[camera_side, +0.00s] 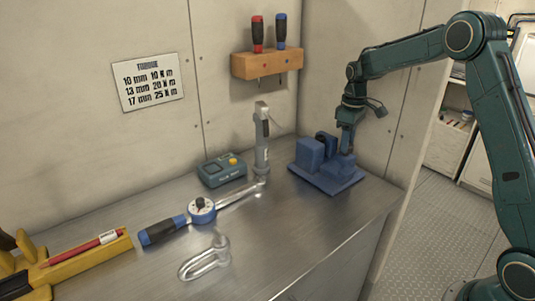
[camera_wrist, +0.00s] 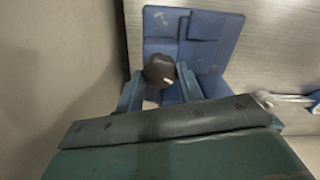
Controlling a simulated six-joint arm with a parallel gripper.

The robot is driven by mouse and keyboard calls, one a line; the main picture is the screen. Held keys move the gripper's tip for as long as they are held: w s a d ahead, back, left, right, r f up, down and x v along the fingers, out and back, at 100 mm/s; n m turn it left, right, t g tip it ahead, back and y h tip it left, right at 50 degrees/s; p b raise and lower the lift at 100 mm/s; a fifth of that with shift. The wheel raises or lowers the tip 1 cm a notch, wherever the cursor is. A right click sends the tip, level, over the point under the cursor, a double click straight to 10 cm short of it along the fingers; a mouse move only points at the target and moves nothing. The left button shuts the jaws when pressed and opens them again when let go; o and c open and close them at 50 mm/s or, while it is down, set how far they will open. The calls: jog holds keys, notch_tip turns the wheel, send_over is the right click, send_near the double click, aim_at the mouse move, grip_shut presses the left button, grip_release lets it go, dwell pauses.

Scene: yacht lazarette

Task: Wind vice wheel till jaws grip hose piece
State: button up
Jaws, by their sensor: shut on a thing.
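The blue vice (camera_side: 327,181) stands on the metal bench near the wall corner in the side view. Its blue blocks and base plate also show in the wrist view (camera_wrist: 217,58). My gripper (camera_side: 346,148) reaches down at the right end of the vice. In the wrist view my gripper (camera_wrist: 160,76) has a finger on each side of a dark round wheel (camera_wrist: 159,69) and is shut on it. I cannot make out the hose piece or the gap between the jaws clearly in either view.
A torque wrench (camera_side: 201,210), a shackle (camera_side: 204,259), a teal box (camera_side: 222,171) and a grey upright tool (camera_side: 262,140) are left of the vice. A screwdriver rack (camera_side: 266,64) hangs above. The bench front right is clear.

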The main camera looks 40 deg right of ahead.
jog(key=shift+m, duration=1.1)
jog(key=o, duration=1)
jog(key=shift+r, duration=0.1)
notch_tip(320, 180, up, 14)
